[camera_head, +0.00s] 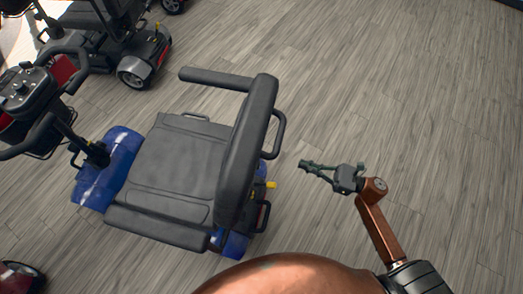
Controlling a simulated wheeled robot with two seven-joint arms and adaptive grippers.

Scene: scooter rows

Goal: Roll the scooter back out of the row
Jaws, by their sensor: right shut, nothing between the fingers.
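A blue mobility scooter (104,174) with a grey padded seat (175,163) stands at the left, its backrest (247,150) towards me. Its tiller with black handlebars (35,95) is at the far left. A dark loop handle (277,136) sits on the back of the backrest, and a yellow lever (269,185) shows low behind the seat. My right gripper (305,164) is shut and empty, to the right of the backrest and apart from it. My left gripper is not in view.
Another scooter (110,42) with a dark body stands at the upper left. Part of a red one (20,277) shows at the lower left corner. The grey wood floor (430,110) is clear to the right and behind the blue scooter.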

